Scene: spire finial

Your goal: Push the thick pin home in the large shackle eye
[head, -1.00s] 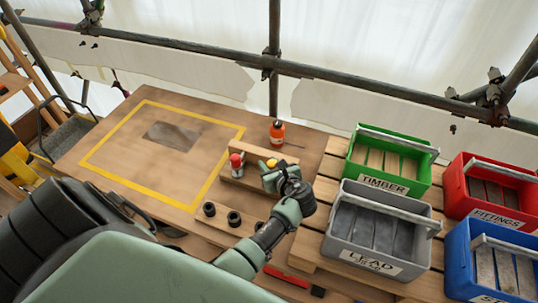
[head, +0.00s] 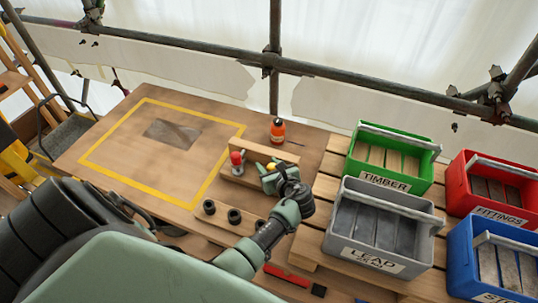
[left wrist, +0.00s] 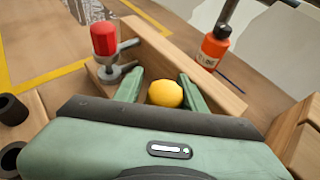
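A yellow round head (head: 271,167), seemingly the top of a pin, shows at the wooden block (head: 236,176); it also shows in the left wrist view (left wrist: 165,94). A red-topped pin (head: 237,160) stands to its left in a grey metal shackle (left wrist: 112,72). My left gripper (head: 270,172) is at the block, its green fingers on either side of the yellow head. The fingers look spread, with a small gap beside the head. The yellow pin's shank and its eye are hidden behind the gripper. I cannot tell which pin is thicker. My right gripper is out of view.
An orange bottle (head: 277,130) stands behind the block. Several black rings (head: 234,217) sit on a wooden strip in front. Green (head: 398,160), grey (head: 378,228), red and blue crates stand at right. The yellow-taped table area at left is mostly clear.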

